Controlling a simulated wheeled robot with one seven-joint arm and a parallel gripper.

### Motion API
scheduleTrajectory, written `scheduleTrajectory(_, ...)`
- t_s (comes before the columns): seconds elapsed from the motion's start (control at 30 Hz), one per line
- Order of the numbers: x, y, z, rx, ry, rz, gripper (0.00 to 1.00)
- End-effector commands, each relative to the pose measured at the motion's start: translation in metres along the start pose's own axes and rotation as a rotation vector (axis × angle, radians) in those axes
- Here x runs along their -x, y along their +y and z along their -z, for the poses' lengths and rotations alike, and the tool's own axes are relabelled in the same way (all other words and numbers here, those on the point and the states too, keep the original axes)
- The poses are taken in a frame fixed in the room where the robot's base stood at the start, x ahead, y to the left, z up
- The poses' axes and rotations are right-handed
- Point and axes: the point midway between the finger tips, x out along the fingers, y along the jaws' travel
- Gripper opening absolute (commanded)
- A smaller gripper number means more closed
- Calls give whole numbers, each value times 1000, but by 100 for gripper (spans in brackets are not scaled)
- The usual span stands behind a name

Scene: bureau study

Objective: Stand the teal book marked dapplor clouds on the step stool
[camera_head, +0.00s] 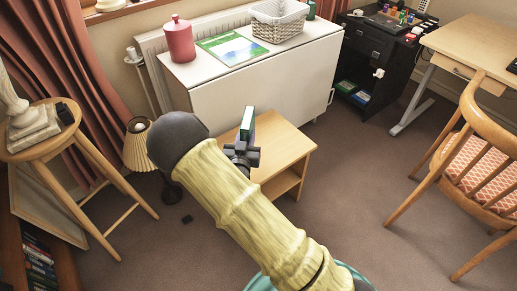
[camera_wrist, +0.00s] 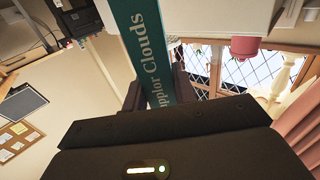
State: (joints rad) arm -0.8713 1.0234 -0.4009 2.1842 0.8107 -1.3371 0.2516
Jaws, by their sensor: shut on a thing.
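The teal book marked dapplor clouds (camera_wrist: 150,50) shows its spine in the wrist view, where part of the lettering reads "pplor Clouds". In the head view the book (camera_head: 248,120) stands upright at my gripper. My gripper (camera_head: 242,150) is shut on the book; its fingers (camera_wrist: 158,95) lie on both sides of the spine. The wooden step stool (camera_head: 285,153) is below and behind my gripper in the head view. My arm and gripper hide part of the stool. I cannot tell whether the book's lower edge touches its top.
A white cabinet (camera_head: 270,88) stands behind the stool, bearing a red canister (camera_head: 179,40), a flat green book (camera_head: 231,48) and a basket (camera_head: 278,22). A lamp (camera_head: 138,148) and a round stool (camera_head: 60,132) are left. A chair (camera_head: 480,165) is right.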

Motion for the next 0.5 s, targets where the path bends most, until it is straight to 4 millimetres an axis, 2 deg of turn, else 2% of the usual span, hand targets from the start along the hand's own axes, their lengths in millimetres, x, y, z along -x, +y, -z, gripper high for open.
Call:
scheduleTrajectory(0.17,0,0,-3,0,2,0,0)
scheduleTrajectory(0.5,0,0,-58,2,2,1,0)
